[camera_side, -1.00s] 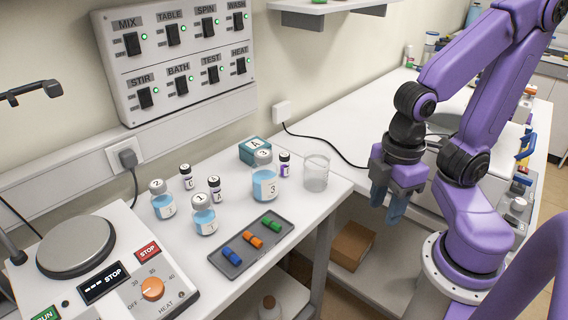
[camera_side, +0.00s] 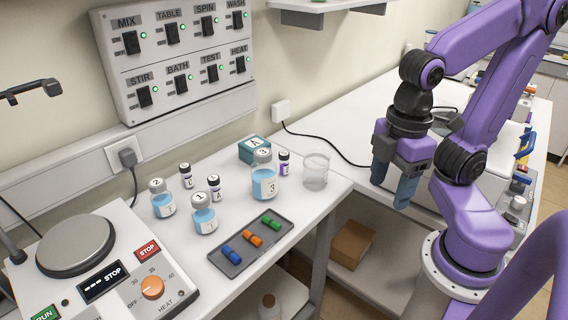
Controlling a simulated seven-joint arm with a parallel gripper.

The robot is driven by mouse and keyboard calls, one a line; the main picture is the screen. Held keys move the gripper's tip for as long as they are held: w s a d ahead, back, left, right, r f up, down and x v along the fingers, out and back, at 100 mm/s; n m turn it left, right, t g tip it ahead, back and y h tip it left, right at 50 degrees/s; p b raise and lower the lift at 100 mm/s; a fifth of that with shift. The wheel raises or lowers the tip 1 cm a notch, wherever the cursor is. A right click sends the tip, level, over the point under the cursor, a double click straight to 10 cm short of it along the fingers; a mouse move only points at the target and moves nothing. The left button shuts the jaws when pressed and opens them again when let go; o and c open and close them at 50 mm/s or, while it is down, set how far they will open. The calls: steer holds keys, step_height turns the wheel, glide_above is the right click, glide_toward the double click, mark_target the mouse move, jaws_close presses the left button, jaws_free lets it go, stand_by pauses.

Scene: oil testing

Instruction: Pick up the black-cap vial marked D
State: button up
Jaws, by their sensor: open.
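Several small black-cap vials stand on the white table. One vial (camera_side: 186,176) is at the back left, one vial (camera_side: 214,188) is near the middle, and one vial (camera_side: 284,163) is behind the large bottle at the right. Their labels are too small to tell which one is marked D. My gripper (camera_side: 393,183) hangs to the right of the table, fingers pointing down, open and empty, well apart from all the vials.
Blue-liquid bottles (camera_side: 162,199), (camera_side: 204,214) and (camera_side: 264,176) stand among the vials. A glass beaker (camera_side: 315,172) is near the table's right edge. A teal box (camera_side: 254,149) is behind. A grey tray (camera_side: 230,266) holds coloured pieces. A hotplate unit (camera_side: 190,290) fills the front left.

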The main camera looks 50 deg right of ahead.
steer(key=w+d+r+m+g+y, duration=0.15)
steer(key=w+m+y, duration=0.25)
steer(key=w+m, duration=0.7)
steer(key=w+d+m+g+y, duration=0.3)
steer(key=w+m, duration=0.7)
steer(key=w, duration=0.2)
steer(key=w+d+f+m+t+y, duration=0.1)
steer(key=w+d+m+t+y, duration=0.25)
steer(key=d+m, duration=0.45)
steer(key=w+d+m+t+y, duration=0.25)
steer(key=w+d, duration=0.25)
steer(key=d, duration=0.7)
glide_toward(281, 159)
steer(key=shift+m, duration=0.45)
steer(key=x, duration=1)
steer(key=shift+w+a+f, duration=0.2)
steer(key=shift+w+f, duration=0.05)
steer(key=shift+f, duration=0.15)
steer(key=shift+c, duration=0.3)
